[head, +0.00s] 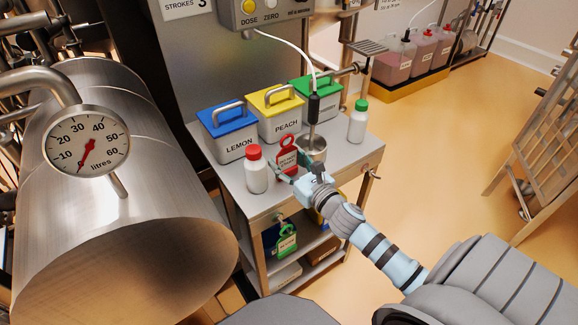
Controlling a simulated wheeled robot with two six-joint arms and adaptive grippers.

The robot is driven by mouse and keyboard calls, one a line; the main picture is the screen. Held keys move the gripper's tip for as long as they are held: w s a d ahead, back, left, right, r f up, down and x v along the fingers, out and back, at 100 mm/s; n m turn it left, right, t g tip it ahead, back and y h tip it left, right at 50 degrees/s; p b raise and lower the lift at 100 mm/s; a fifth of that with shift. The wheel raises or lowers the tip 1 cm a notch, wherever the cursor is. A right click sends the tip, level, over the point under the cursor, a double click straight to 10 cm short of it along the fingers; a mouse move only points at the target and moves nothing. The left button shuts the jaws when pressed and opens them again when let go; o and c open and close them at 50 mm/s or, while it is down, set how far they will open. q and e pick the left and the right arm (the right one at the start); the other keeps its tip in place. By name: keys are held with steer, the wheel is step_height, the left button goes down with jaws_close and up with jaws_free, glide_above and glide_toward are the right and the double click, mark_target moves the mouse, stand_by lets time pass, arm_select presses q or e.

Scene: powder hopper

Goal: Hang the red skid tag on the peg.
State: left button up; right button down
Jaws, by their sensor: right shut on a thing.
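The red tag (286,160), with a ring at its top and pale lettering, is upright above the steel cart top, between the red-capped bottle and a metal cup. My right gripper (291,171) is shut on the red tag from the near right side and hides part of its lower edge. A green tag (286,241) hangs below the cart top at the front. A small peg-like bar (374,175) sticks out at the cart's right side; I cannot tell whether it is the task's peg. My left gripper is not in view.
Lidded bins, blue (228,132), yellow (278,112) and green (318,96), line the cart's back. A red-capped bottle (256,172), a metal cup (314,148) under a cabled probe and a green-capped bottle (357,122) stand nearby. A large steel tank (110,215) fills the left.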

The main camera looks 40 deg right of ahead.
steer(key=shift+f, duration=0.15)
steer(key=c, duration=1)
jaws_free()
steer(key=shift+o, duration=0.2)
